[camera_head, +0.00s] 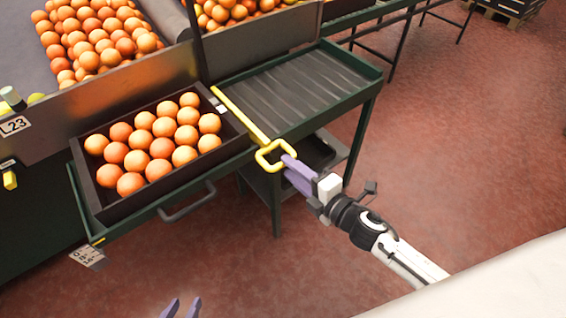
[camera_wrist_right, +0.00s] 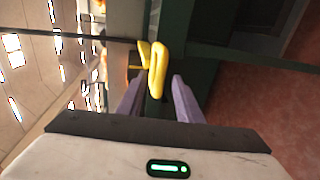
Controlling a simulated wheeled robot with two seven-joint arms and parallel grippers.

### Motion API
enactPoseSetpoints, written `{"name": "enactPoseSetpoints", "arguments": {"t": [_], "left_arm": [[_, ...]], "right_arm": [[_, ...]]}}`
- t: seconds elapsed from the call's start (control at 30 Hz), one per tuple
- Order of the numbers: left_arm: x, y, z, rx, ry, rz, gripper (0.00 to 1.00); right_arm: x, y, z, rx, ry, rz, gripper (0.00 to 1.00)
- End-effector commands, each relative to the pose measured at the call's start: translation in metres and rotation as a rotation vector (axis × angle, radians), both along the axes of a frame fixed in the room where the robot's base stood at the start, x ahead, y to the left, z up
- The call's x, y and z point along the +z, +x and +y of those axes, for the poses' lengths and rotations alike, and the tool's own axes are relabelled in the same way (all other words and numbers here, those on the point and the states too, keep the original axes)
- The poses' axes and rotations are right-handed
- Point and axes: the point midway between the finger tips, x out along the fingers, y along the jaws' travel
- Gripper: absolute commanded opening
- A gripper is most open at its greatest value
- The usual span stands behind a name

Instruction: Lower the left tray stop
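The tray stop is a yellow bar (camera_head: 240,115) with a squarish loop handle (camera_head: 261,158) at its near end. It runs between the dark tray of oranges (camera_head: 97,205) and the ribbed shelf. My right gripper (camera_head: 287,163) is at the loop. In the right wrist view its two purple fingers (camera_wrist_right: 157,88) are apart, and the near end of the yellow loop (camera_wrist_right: 157,72) lies between their tips, not clamped. My left gripper (camera_head: 182,307) shows only its two spread fingertips at the bottom edge, empty and away from the stop.
The empty ribbed shelf (camera_head: 300,88) is right of the bar, in a green frame. A grey pull handle (camera_head: 188,203) sticks out below the tray. More oranges (camera_head: 95,35) lie in the bin behind the metal wall (camera_head: 110,98).

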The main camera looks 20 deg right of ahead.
Motion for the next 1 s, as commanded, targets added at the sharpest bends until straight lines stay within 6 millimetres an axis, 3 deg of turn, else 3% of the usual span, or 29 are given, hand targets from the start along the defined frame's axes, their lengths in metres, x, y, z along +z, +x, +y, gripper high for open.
{"name": "enactPoseSetpoints", "arguments": {"t": [0.23, 0.6, 0.67, 0.8, 1.0], "left_arm": [[-0.006, -0.003, 0.000, 0.001, -0.001, 0.008, 0.31], [-0.006, -0.003, 0.000, 0.000, -0.002, 0.009, 0.31], [-0.006, -0.003, 0.000, 0.001, -0.001, 0.009, 0.31], [-0.006, -0.003, 0.001, -0.001, 0.000, 0.008, 0.31], [-0.006, -0.003, 0.001, -0.003, 0.003, 0.008, 0.31]], "right_arm": [[-0.007, 0.031, 0.012, 0.000, 0.002, 0.001, 0.32], [-0.009, 0.037, 0.014, -0.001, 0.003, 0.002, 0.32], [-0.009, 0.037, 0.014, -0.002, 0.003, 0.002, 0.26], [-0.009, 0.037, 0.014, -0.002, 0.003, 0.002, 0.02], [-0.009, 0.037, 0.014, -0.002, 0.003, 0.002, 0.00]]}}
